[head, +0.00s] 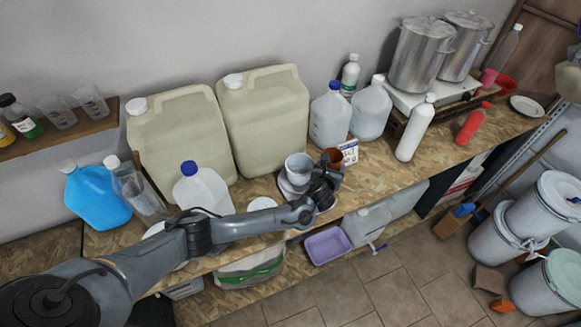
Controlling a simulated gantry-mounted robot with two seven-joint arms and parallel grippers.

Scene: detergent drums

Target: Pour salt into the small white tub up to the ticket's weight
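A small white tub (298,169) stands on a grey round-edged base (288,190), possibly a scale, on the wooden bench; its mouth faces up and I cannot make out its contents. A brown cup (331,156) is just right of it, partly hidden by my gripper. A small white card with blue print (349,150) stands right behind the cup; its lettering is too small to read surely. My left gripper (331,169) is at the brown cup, right of the tub. Its fingers are dark and overlap the cup, so their grip is unclear. My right gripper is out of view.
Two large beige canisters (180,140) (264,115) stand along the wall. A blue-capped jug (203,190) is behind my arm. The bench front right of my gripper is clear.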

